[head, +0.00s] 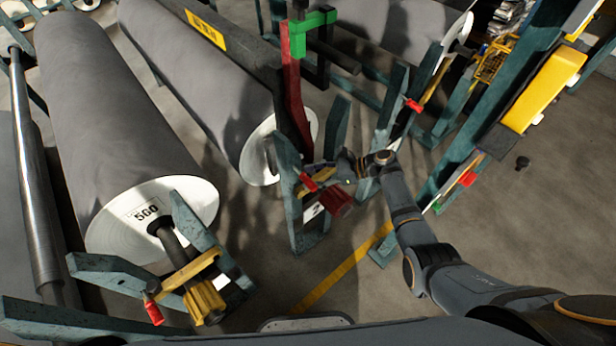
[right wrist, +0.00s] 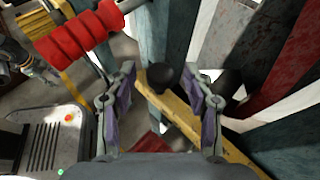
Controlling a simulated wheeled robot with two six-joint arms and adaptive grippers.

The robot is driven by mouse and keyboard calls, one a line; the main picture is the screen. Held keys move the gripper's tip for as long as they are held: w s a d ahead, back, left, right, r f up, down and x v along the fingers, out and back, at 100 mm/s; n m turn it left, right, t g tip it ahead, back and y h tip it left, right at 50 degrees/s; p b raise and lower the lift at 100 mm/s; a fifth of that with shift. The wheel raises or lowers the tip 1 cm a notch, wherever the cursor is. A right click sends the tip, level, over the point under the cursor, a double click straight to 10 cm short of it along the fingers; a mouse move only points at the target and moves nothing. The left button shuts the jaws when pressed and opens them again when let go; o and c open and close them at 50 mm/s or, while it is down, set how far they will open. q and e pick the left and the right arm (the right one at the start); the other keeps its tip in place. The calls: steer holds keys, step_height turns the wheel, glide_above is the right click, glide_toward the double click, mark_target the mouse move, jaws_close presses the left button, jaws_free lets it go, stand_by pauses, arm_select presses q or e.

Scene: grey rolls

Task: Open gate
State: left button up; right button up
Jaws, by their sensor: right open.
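The gate seems to be the yellow bar (head: 322,176) across the teal stand (head: 307,228) at the middle roll's end. In the right wrist view, the open fingers (right wrist: 167,100) stand apart on either side of a black knob (right wrist: 163,76) by the yellow bar (right wrist: 178,116). The red grip (right wrist: 78,38) is at upper left. I cannot tell whether the fingers touch the knob. My left gripper is not in view.
A grey roll (head: 110,110) marked 560 rests in another stand with a yellow bar (head: 190,270) at lower left. The middle grey roll (head: 205,75) lies behind the stand. Teal frames line the right. Floor (head: 345,305) with a yellow line is open in front.

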steer(key=shift+x, duration=0.85)
steer(key=shift+d, duration=0.1)
jaws_close()
